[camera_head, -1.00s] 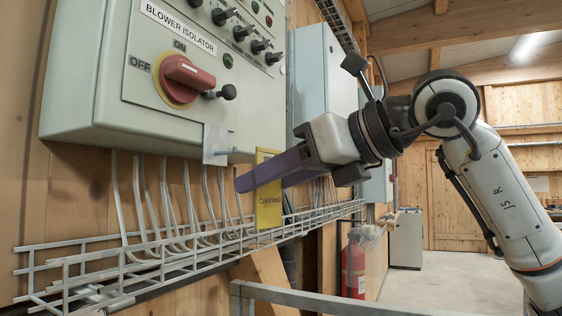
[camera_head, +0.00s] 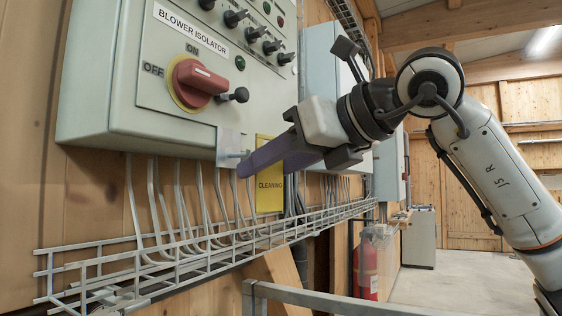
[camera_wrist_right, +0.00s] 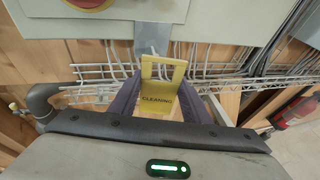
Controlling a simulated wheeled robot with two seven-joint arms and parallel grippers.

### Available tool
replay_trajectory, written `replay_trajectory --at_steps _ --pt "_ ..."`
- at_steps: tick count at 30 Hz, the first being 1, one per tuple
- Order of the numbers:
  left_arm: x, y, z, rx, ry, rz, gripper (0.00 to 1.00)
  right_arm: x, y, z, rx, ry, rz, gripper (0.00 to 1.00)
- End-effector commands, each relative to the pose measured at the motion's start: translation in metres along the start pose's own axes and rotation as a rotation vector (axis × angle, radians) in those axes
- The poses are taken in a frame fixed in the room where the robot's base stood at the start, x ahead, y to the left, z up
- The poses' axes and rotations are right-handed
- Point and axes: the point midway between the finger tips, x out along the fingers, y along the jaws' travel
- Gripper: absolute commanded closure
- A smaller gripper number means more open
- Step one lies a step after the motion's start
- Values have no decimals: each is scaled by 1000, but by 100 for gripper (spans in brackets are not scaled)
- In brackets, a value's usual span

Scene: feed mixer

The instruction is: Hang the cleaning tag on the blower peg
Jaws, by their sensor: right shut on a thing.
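The yellow cleaning tag (camera_head: 268,186) hangs upright in my right gripper (camera_head: 246,168), whose purple fingers are shut on it. In the right wrist view the tag (camera_wrist_right: 160,88) shows its lettering and an opening in its upper part, between the fingers of my right gripper (camera_wrist_right: 158,100). The blower peg (camera_head: 236,155) sticks out from a pale plate (camera_head: 228,143) under the blower isolator box. The tag is close to the peg, just right of it in the head view. I cannot tell whether they touch. My left gripper is not in view.
The isolator box (camera_head: 130,85) with a red rotary switch (camera_head: 196,82) is above the peg. A wire cable tray (camera_head: 190,262) runs along the wall below, with several cables rising from it. A grey rail (camera_head: 330,300) crosses the foreground. A red extinguisher (camera_head: 367,265) stands behind.

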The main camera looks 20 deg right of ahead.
Motion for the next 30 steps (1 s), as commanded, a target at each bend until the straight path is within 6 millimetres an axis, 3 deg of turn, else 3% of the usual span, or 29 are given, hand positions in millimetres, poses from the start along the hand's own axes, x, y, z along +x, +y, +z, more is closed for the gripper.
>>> replay_trajectory --at_steps 19,30 --pt "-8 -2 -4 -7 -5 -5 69 37 10 9 1 1 1 78" --pt "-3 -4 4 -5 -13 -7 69 52 14 4 0 -1 1 78"
